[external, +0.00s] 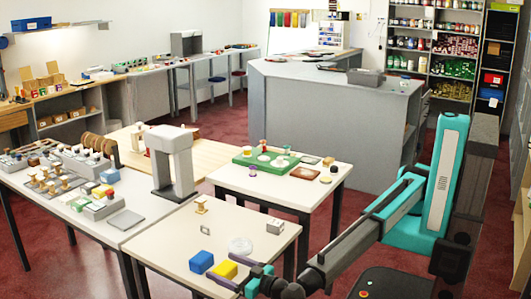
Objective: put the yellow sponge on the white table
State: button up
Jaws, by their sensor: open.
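The yellow sponge (225,269) appears as a yellow block near the front edge of the pale front table (165,262). My gripper (221,265) reaches in from the right, low over this table. Its jaws are open, with one dark finger on each side of the yellow block. I cannot tell whether the fingers touch it. Another pale, whitish table (240,180) stands just behind, with a green tray on it. Which of the pale tables is the white table is not clear from the picture.
A blue block (201,262) sits just left of the yellow one. A clear round dish (240,246) and a small grey box (275,226) lie behind. A grey arch-shaped stand (171,165) rises at the left.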

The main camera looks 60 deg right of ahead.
aim_at(225, 266)
jog(key=shift+w, duration=0.3)
jog(key=shift+c, duration=0.2)
jog(key=c, duration=1.2)
jog(key=shift+r, duration=0.8)
notch_tip(225, 266, up, 2)
jog(key=shift+b, duration=0.35)
jog(key=s+d, duration=0.2)
jog(key=d, duration=0.2)
jog(key=s+d+r+b, duration=0.1)
jog(key=s+d, duration=0.2)
jog(key=d, duration=0.2)
jog(key=s+d, duration=0.3)
jog(key=d, duration=0.1)
jog(key=shift+s+d+r+b, duration=0.2)
jog(key=shift+s+d+b, duration=0.05)
jog(key=shift+d+b, duration=0.05)
